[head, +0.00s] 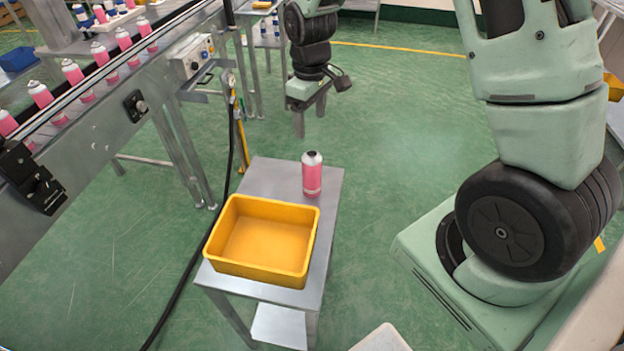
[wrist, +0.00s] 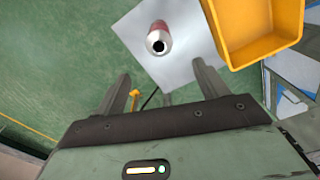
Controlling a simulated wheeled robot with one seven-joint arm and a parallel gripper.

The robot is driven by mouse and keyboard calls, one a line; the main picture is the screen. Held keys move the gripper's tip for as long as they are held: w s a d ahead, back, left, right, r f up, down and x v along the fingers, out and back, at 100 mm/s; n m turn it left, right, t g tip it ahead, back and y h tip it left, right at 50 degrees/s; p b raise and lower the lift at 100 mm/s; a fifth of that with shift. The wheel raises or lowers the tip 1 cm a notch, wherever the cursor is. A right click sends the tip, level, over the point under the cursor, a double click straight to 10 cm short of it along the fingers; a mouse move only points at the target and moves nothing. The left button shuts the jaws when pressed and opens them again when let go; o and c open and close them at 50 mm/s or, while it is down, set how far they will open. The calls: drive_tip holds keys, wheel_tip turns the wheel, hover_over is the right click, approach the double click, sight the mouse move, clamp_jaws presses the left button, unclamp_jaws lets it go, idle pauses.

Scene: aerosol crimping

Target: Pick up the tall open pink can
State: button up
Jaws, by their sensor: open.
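The tall pink can (head: 312,177) stands upright on a small grey metal table (head: 270,178), near its far right part. Its shoulder is silver, and its top shows a dark open hole in the wrist view, where the can (wrist: 158,36) lies ahead of the fingers, between their lines. My gripper (head: 311,118) is open and empty. It hangs above and beyond the can in the head view, clear of it. In the wrist view my gripper (wrist: 163,76) shows two spread fingers with nothing between them.
A yellow bin (head: 258,272), which looks empty, sits on the near part of the table, close to the can. A conveyor (head: 110,115) with a row of pink cans runs along the left. A black hose (head: 228,130) hangs left of the table.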

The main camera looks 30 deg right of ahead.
sight(311, 156)
wheel_tip(311, 156, down, 10)
drive_tip(key=shift+w+r+p, duration=0.15)
drive_tip(key=shift+r+p, duration=0.1)
drive_tip(key=shift+p, duration=0.65)
drive_tip(key=shift+s+d+f+p, duration=0.15)
drive_tip(key=shift+f+p, duration=0.95)
drive_tip(key=shift+f, duration=1.6)
drive_tip(key=c, duration=1.3)
